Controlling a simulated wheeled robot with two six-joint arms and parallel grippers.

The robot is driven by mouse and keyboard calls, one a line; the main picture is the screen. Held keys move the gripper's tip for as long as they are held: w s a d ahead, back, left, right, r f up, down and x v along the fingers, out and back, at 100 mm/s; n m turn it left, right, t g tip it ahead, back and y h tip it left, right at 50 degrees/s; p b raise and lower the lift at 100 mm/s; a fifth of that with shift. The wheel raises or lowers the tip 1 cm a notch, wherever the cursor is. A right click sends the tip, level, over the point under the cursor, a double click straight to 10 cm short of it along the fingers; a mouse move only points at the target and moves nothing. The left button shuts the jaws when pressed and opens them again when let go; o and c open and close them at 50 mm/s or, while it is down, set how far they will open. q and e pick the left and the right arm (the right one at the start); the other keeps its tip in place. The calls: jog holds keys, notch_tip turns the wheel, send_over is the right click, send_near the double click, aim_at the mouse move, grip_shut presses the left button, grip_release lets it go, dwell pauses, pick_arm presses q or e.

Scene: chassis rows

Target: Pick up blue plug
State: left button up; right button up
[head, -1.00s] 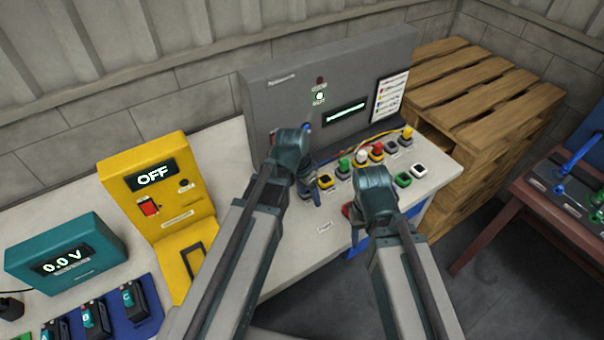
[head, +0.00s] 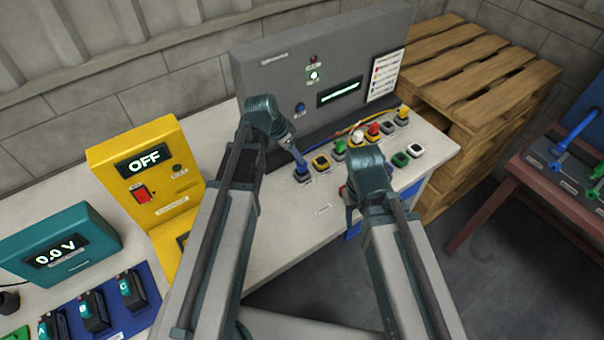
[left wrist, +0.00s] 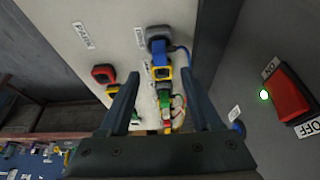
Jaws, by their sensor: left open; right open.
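The blue plug (head: 302,168) stands in the leftmost socket of the row on the white bench, below the grey panel. In the left wrist view the blue plug (left wrist: 161,54) shows ahead, between my finger lines. My left gripper (head: 293,150) is open and just above the plug; its fingers (left wrist: 162,74) lie on either side of the line to it. I cannot tell if they touch it. My right gripper (head: 350,196) is open, low over the bench to the right, mostly hidden by its own arm.
Yellow, green, white and red plugs or sockets (head: 374,130) continue the row to the right. The grey panel (head: 270,80) rises behind. A yellow OFF box (head: 118,182) stands left. A red socket (left wrist: 103,74) is left in the wrist view.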

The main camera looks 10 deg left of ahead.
aim_at(298, 173)
pick_arm(q)
jog(key=shift+b+x, duration=1.05)
jog(key=shift+x, duration=0.75)
pick_arm(e)
jog(key=shift+f, duration=1.6)
pick_arm(q)
jog(key=shift+f, duration=0.1)
pick_arm(e)
jog(key=shift+f, duration=0.1)
pick_arm(q)
jog(key=b+x, duration=0.5)
jog(key=shift+f, duration=0.1)
pick_arm(e)
notch_tip(298, 173, down, 5)
jog(key=shift+r, duration=0.2)
pick_arm(q)
grip_shut()
